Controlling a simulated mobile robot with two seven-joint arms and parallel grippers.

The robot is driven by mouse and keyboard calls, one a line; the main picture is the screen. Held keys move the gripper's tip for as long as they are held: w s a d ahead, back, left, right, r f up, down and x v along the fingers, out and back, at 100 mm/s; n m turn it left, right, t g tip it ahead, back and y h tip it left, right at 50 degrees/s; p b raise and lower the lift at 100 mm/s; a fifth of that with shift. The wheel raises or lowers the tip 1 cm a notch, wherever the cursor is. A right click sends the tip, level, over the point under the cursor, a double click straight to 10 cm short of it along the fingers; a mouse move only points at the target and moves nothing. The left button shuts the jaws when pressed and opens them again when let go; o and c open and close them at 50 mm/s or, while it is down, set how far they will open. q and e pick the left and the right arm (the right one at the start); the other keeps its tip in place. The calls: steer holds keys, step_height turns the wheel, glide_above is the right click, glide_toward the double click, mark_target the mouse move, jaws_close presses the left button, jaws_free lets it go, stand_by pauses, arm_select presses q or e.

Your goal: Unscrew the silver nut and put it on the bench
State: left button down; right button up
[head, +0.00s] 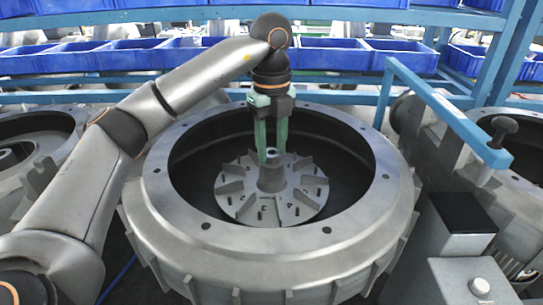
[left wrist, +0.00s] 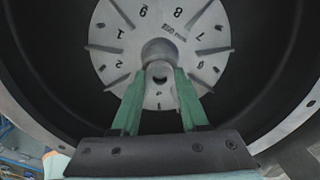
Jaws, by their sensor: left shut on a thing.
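The silver nut (head: 272,153) sits at the top of the central hub of the finned wheel (head: 287,208), partly hidden by my fingers. My left gripper (head: 271,156) reaches straight down into the blower housing, its green fingers closed on the nut from both sides. In the left wrist view, the round grey nut and hub end (left wrist: 160,49) lie between and just beyond the fingertips (left wrist: 161,71), over the numbered wheel face (left wrist: 198,42). I cannot tell there where the nut ends and the hub begins. My right gripper is not in view.
The round housing (head: 158,225) surrounds the wheel with a wide raised rim. A blue bar frame (head: 440,108) stands to the right. Grey blocks, one with a silver button (head: 480,286), stand at the front right. Blue bins (head: 125,57) line the shelf behind.

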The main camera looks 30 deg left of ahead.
arm_select(q)
steer(key=c, duration=0.7)
jaws_free()
steer(key=m, duration=2)
steer(key=shift+m, duration=0.4)
steer(key=m, duration=0.4)
steer(key=shift+m, duration=0.3)
